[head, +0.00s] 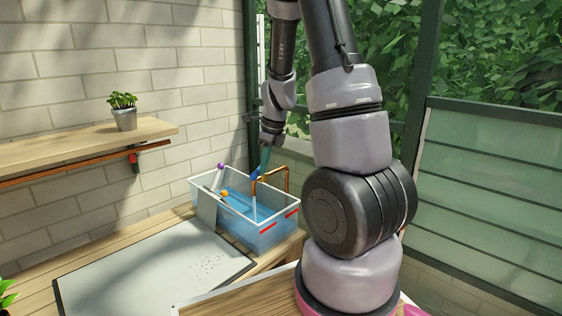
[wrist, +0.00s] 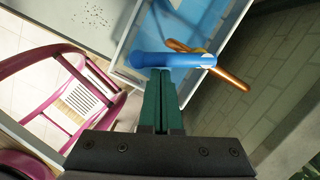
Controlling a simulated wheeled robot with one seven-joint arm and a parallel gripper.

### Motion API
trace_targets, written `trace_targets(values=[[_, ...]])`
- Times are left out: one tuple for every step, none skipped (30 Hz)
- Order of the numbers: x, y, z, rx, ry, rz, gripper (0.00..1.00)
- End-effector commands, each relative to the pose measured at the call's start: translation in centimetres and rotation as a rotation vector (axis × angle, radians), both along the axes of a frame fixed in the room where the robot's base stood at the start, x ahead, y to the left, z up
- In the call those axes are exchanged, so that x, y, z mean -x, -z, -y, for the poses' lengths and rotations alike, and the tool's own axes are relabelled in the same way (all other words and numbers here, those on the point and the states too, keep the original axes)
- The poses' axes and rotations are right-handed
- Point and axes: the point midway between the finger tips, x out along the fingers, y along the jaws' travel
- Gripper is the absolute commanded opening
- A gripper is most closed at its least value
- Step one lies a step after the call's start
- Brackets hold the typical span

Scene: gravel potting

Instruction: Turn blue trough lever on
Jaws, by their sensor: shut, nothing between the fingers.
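The trough (head: 275,236) is a clear, white-rimmed tank of blue water at the end of the bench. A copper pipe (head: 272,170) arches over its back rim. The blue lever (head: 254,175) sits by this pipe. In the wrist view the blue lever (wrist: 172,60) lies crosswise at my fingertips, with the copper pipe (wrist: 232,78) beyond it. My gripper (head: 265,157) has green fingers, shut together with nothing between them. In the wrist view my gripper (wrist: 161,72) has its tips right at the lever; I cannot tell whether they touch.
A grey board (head: 150,270) with scattered dark bits lies left of the trough. A wooden shelf (head: 80,143) holds a potted plant (head: 124,112), with a red-handled valve (head: 133,160) below. A glazed wall stands at right.

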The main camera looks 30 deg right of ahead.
Motion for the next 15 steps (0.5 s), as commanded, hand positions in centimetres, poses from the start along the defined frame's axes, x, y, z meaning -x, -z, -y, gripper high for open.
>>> trace_targets(values=[[-0.1, 0.0, -0.5, 0.000, 0.038, 0.000, 0.00], [-0.2, 0.0, -0.6, 0.001, 0.065, 0.001, 0.00], [-0.3, 0.0, -0.8, 0.001, 0.099, 0.001, 0.00], [-0.3, 0.0, -0.9, 0.000, 0.125, 0.000, 0.00], [-0.4, 0.0, -1.1, 0.000, 0.151, 0.000, 0.00], [-0.5, 0.0, -1.3, 0.000, 0.182, 0.000, 0.00], [-0.6, 0.0, -1.3, 0.001, 0.197, 0.001, 0.00], [-0.7, 0.0, -1.4, 0.000, 0.194, 0.001, 0.00], [-0.8, 0.0, -1.5, 0.001, 0.193, 0.001, 0.00], [-0.8, 0.0, -1.6, 0.000, 0.193, 0.000, 0.00], [-0.9, 0.0, -1.7, 0.001, 0.193, -0.001, 0.00], [-1.0, 0.0, -1.8, 0.001, 0.193, -0.001, 0.00], [-1.0, 0.0, -1.9, 0.001, 0.192, -0.001, 0.00], [-1.1, 0.0, -2.0, 0.000, 0.192, -0.001, 0.00], [-1.2, 0.0, -2.1, 0.000, 0.192, -0.001, 0.00]])
